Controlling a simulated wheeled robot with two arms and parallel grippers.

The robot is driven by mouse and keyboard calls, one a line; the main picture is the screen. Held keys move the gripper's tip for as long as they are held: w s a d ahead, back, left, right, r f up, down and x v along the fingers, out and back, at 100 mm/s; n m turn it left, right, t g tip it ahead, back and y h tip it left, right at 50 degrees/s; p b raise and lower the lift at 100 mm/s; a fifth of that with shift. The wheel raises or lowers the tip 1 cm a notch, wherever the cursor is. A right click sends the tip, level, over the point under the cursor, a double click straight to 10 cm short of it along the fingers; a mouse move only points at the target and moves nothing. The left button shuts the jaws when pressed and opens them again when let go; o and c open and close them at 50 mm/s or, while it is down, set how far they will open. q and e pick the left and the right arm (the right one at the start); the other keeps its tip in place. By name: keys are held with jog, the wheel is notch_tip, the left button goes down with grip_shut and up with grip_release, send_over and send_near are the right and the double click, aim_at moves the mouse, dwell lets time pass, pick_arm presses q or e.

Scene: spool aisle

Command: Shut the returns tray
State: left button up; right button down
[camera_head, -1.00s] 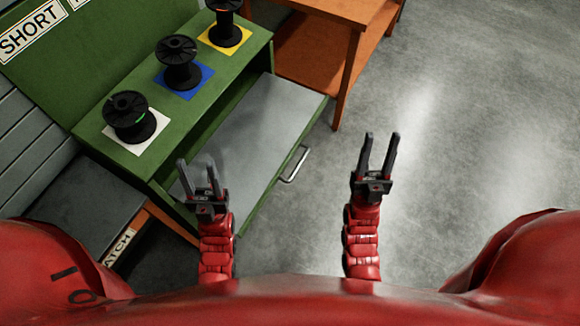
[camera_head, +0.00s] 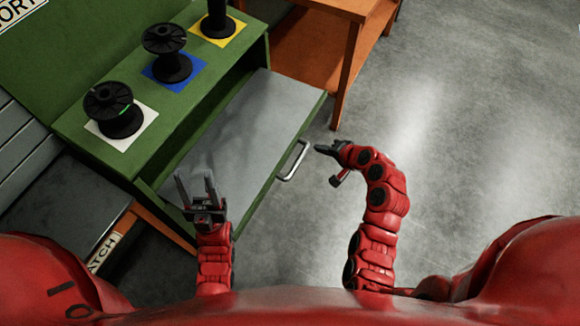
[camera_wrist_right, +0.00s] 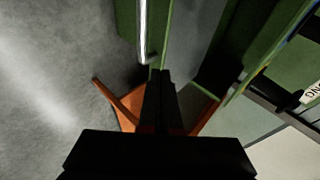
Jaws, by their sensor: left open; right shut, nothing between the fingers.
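The returns tray (camera_head: 262,115) is a grey drawer with a green front, pulled out of the green cabinet; its visible floor is bare. Its silver bar handle (camera_head: 296,162) is on the front face and also shows in the right wrist view (camera_wrist_right: 143,32). My right gripper (camera_head: 320,149) is shut and empty, just to the right of the handle and apart from it in the head view. Its dark fingers also show in the right wrist view (camera_wrist_right: 160,80). My left gripper (camera_head: 195,180) is open and empty, over the tray's near left part.
Black spools stand on white (camera_head: 143,124), blue (camera_head: 190,72) and yellow (camera_head: 232,30) squares on the green cabinet top (camera_head: 75,128). An orange table (camera_head: 345,60) stands behind the tray. The grey floor at right is clear.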

jog(key=s+a+n+g+y, duration=0.1)
jog(key=s+a+g+y, duration=0.15)
jog(key=s, duration=0.25)
jog(key=p, duration=0.1)
send_near(282, 165)
jog(key=shift+g+h, duration=0.35)
jog(key=x, duration=0.5)
jog(key=shift+w+a+r, duration=0.1)
jog(key=shift+w+a, duration=0.3)
jog(key=shift+a, duration=0.1)
